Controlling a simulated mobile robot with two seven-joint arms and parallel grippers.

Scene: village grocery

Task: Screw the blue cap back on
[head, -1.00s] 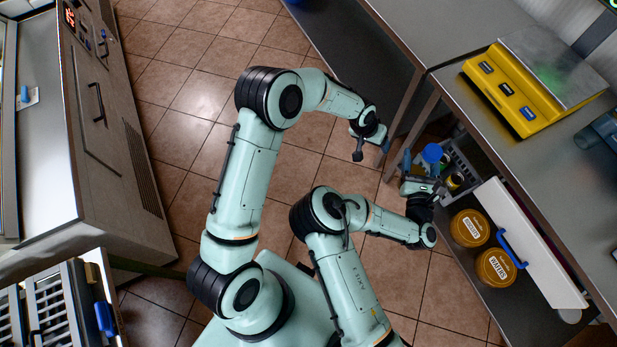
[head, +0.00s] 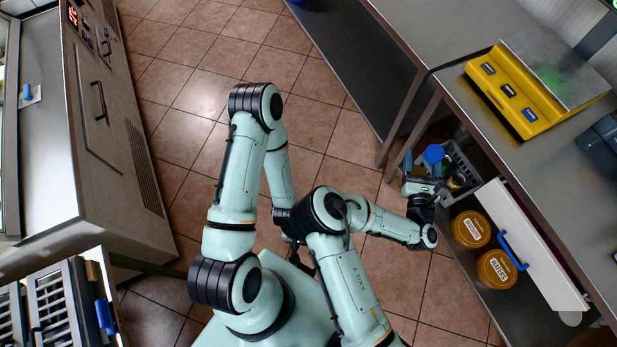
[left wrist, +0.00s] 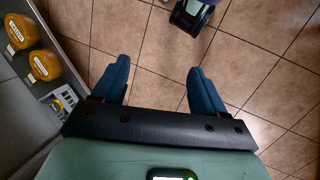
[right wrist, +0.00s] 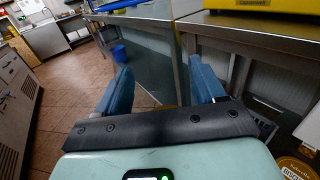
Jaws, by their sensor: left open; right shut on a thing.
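A round blue cap (head: 433,154) shows in the head view at the fingertips of my right gripper (head: 424,168), beside the work table's edge. I take the right gripper as shut on it. The right wrist view shows both fingers (right wrist: 162,88) but no clear view of the held thing. Whether a bottle is under the cap is hidden. My left gripper (left wrist: 158,88) is open and empty over the tiled floor in the left wrist view. In the head view my own arm hides it.
A dark crate (head: 458,160) with bottles stands under the table near my right gripper. A yellow scale (head: 520,95) stands on the steel table. The floor is open.

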